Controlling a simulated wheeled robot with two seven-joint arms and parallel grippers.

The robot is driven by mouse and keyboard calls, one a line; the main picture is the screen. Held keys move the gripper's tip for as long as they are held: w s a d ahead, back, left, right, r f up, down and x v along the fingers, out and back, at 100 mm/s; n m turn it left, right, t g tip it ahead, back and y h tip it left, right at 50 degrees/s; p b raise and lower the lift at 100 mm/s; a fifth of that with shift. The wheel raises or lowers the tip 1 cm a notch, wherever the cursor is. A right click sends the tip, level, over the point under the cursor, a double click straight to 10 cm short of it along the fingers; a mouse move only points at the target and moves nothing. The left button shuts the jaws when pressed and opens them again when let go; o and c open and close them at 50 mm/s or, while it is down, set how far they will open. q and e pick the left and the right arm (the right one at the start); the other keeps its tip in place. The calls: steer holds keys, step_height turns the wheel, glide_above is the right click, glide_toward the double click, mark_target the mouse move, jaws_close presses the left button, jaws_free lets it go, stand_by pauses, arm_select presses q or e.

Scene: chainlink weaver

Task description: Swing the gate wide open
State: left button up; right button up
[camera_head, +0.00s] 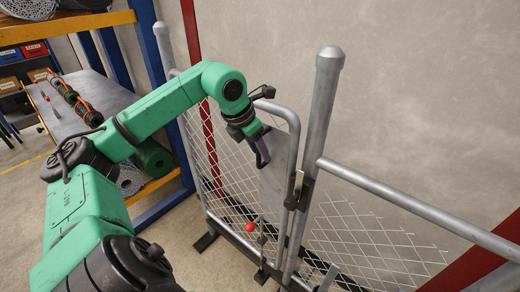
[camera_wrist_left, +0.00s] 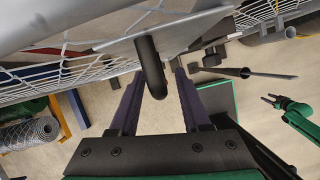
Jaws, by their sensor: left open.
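The gate (camera_head: 293,145) is a grey tube frame with chain-link mesh, standing upright. Its right side is close beside the tall grey post (camera_head: 322,100), with a latch (camera_head: 297,188) between them. A pale plate (camera_head: 272,185) is on the gate, and a dark curved handle (camera_wrist_left: 150,65) stands out from it in the left wrist view. My left gripper (camera_head: 262,152) is at the plate. In the wrist view its open fingers (camera_wrist_left: 158,85) are on either side of the handle, with no clear grip on it. A green arm, likely my right, shows with its gripper (camera_wrist_left: 270,100) small at the right.
A red knob (camera_head: 250,227) is low by the gate. More fence with a top rail (camera_head: 400,195) runs to the right. A shelf bench (camera_head: 90,95) with wire rolls stands at the left. Bare floor (camera_head: 180,225) shows between bench and gate.

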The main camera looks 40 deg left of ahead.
arm_select(q)
steer(key=shift+f, duration=0.25)
steer(key=shift+s, duration=0.2)
steer(key=shift+w, duration=0.1)
jaws_close()
stand_by(1.0)
